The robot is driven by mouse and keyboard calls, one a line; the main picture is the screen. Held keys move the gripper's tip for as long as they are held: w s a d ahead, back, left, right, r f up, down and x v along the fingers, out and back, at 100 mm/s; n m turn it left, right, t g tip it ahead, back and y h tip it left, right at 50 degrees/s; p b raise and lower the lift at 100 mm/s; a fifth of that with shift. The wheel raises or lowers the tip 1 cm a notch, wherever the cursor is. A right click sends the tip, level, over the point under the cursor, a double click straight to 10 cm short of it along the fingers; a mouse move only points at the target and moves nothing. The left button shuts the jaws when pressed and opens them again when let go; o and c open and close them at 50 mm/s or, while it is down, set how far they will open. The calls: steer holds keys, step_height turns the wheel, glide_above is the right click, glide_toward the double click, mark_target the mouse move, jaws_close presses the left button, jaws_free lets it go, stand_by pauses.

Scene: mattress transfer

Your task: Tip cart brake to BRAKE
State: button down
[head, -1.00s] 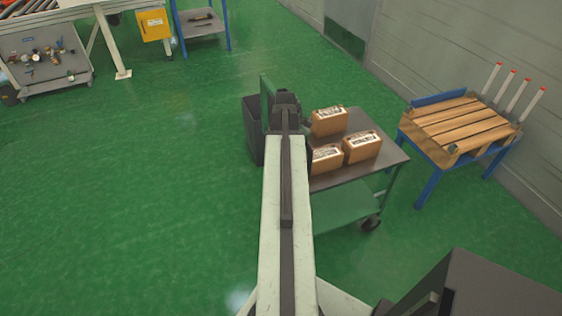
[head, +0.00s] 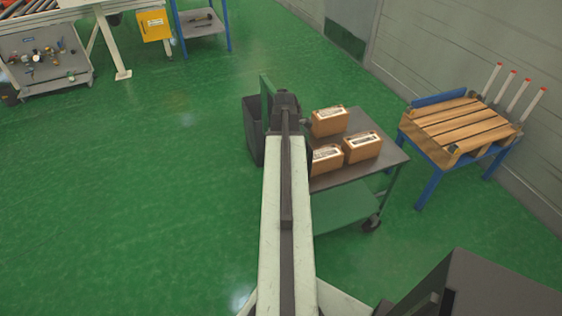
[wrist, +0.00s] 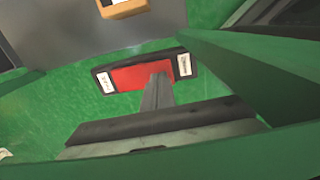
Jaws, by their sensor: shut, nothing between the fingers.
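The cart (head: 350,182) has a dark grey top, a green lower shelf and green frame parts. Its brake shows in the wrist view as a red rocker (wrist: 130,75) in a black housing, with a white label at each end. The lettering is too small to read. My gripper (wrist: 161,80) is shut and empty, its fingers reaching up to the red face, right of its middle. I cannot tell whether they touch it or which way the rocker is tipped. In the head view my arm hides the brake and the fingertips.
Several cardboard boxes (head: 362,147) stand on the cart's top. A dark bin (head: 253,130) is at its left end. A blue table with wooden slats (head: 460,125) stands right, by the wall. Green bars (wrist: 250,75) of the cart frame lie close around my gripper. Floor at left is clear.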

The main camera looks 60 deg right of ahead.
step_height(320, 180, up, 7)
steer(key=p, duration=0.6)
steer(key=shift+f, duration=0.15)
